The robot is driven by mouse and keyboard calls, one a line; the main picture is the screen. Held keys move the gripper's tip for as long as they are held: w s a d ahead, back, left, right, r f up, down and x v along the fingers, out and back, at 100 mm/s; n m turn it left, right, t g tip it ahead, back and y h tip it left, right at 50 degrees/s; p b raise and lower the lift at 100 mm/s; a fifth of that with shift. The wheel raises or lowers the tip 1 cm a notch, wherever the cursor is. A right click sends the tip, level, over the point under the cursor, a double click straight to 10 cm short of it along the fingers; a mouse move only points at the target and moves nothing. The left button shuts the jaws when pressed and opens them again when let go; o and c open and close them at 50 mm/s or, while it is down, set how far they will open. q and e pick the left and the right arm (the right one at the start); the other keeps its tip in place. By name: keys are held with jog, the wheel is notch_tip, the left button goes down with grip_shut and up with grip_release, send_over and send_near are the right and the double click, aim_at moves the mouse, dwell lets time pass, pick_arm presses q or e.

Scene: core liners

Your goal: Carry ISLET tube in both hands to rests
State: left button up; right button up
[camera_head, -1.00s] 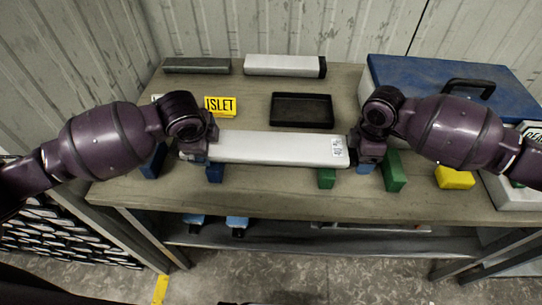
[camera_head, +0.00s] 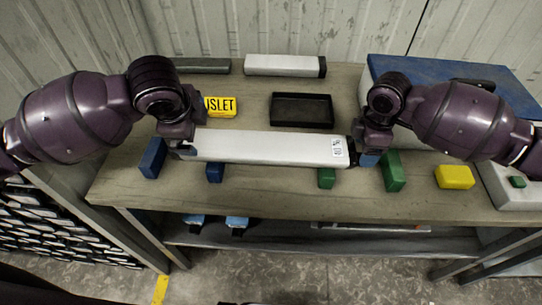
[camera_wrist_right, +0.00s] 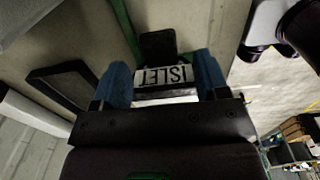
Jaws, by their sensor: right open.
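The long white tube (camera_head: 265,147) lies left to right across the front of the table. A small printed label is near its right end. In the right wrist view, its ISLET label (camera_wrist_right: 164,76) shows upside down between the blue fingers. My right gripper (camera_head: 366,157) is at the tube's right end, open, with a finger on each side of the label. My left gripper (camera_head: 184,150) is at the tube's left end; its fingers are mostly hidden. A blue block (camera_head: 214,172) and a green block (camera_head: 327,178) show at the tube's front edge; contact is unclear.
A taller blue block (camera_head: 153,157) and green block (camera_head: 394,171) stand outside the tube's ends. A yellow ISLET sign (camera_head: 220,106), black tray (camera_head: 302,123), another white tube (camera_head: 284,65) and dark bar (camera_head: 203,66) lie behind. A yellow block (camera_head: 455,177) and blue case (camera_head: 430,70) are right.

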notch_tip(320, 180, up, 9)
jog(key=shift+f, duration=0.15)
dwell(0.7)
